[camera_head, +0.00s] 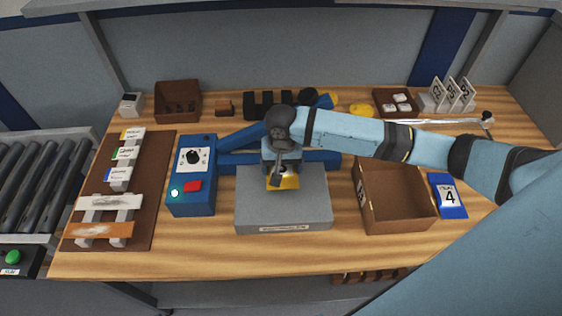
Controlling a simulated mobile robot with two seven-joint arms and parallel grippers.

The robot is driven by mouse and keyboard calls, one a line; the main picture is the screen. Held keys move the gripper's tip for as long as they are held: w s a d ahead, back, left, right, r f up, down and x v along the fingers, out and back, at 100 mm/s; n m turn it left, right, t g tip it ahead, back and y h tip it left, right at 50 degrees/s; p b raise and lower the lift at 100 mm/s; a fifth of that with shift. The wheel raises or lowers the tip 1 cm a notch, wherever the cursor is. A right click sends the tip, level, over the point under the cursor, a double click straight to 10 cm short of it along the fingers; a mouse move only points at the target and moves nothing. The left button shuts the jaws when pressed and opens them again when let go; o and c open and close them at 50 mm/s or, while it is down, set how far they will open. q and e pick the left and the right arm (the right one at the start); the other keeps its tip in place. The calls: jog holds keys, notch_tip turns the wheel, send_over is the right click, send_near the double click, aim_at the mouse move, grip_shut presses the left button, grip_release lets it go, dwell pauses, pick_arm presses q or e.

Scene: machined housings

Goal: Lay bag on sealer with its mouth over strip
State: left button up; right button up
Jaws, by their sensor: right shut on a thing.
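The sealer has a blue control box (190,190) with a dial and a red button, blue bars, and a grey bed (283,214) with a label on its front. My right gripper (282,176) points down over the back middle of the bed. It is shut on a small yellow item (284,183), partly hidden by the gripper; I cannot tell whether this is the bag. No bag mouth or sealing strip can be made out, as my arm and gripper cover that part. My left gripper is out of view.
A brown board (117,236) with labelled pieces lies left. Bins and small items line the back. The wooden table's front strip (240,262) is clear.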

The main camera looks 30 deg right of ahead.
jog(key=w, duration=0.1)
jog(key=w+d, duration=0.1)
jog(key=w, duration=0.1)
jog(key=shift+d, duration=0.2)
jog(key=shift+f+p, duration=0.45)
jog(key=shift+f, duration=1.35)
jog(key=shift+f, duration=0.1)
jog(key=shift+f, duration=0.25)
jog(key=o, duration=0.8)
jog(key=shift+r, duration=0.1)
notch_tip(320, 180, up, 12)
jog(key=shift+f+b, duration=0.15)
jog(key=shift+b, duration=0.45)
jog(key=shift+r, duration=0.45)
jog(key=shift+s+f, duration=0.1)
jog(key=shift+s, duration=0.05)
